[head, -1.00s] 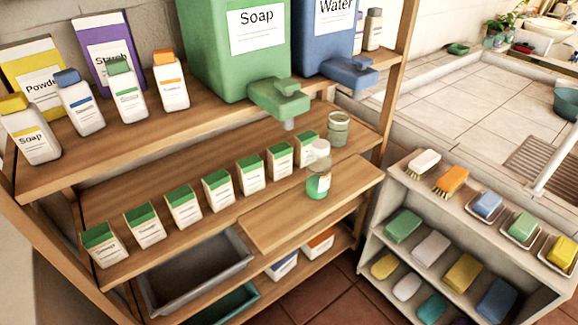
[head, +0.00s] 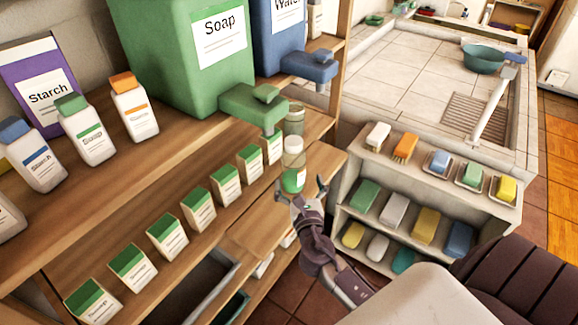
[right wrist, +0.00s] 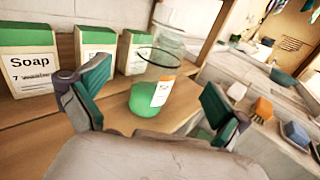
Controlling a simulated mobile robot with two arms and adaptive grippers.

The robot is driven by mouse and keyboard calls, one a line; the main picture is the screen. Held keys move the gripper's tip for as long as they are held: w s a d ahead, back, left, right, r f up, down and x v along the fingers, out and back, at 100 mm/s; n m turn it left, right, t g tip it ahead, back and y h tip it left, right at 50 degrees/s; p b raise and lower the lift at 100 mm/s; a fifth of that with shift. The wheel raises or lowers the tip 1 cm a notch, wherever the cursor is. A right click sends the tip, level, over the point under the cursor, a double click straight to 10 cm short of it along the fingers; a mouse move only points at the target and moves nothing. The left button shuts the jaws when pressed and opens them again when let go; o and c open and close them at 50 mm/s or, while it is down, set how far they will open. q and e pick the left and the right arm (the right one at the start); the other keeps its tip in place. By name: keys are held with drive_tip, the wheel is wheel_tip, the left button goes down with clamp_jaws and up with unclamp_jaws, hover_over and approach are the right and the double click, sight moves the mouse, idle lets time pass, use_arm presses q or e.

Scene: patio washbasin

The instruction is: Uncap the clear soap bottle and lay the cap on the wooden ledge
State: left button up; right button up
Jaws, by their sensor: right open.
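The clear soap bottle (head: 293,178) stands upright on the wooden ledge (head: 255,224), with green liquid low inside and a label on its side. My right gripper (head: 301,188) is open, just in front of the bottle, with nothing held. In the right wrist view the bottle (right wrist: 143,100) stands between the two spread fingers (right wrist: 155,92), apart from both as far as I can see. The bottle's top is hard to make out there against the clear jar behind. My left gripper is out of view.
A green soap dispenser (head: 252,107) overhangs the shelf behind the bottle, near a clear jar (head: 294,120). A row of green-topped boxes (head: 198,209) lines the shelf at left. A low rack (head: 345,192) with brushes and soaps stands at right.

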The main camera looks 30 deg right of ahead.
sight(295, 167)
drive_tip(key=x, duration=0.3)
drive_tip(key=shift+w, duration=0.2)
drive_tip(key=shift+x, duration=0.8)
drive_tip(key=x, duration=0.2)
drive_tip(key=f+x, duration=0.1)
drive_tip(key=x, duration=0.1)
drive_tip(key=shift+w+d, duration=0.25)
drive_tip(key=shift+d, duration=0.05)
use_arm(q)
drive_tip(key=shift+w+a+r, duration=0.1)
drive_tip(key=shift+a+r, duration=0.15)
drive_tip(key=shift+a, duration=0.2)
use_arm(e)
drive_tip(key=c, duration=1.4)
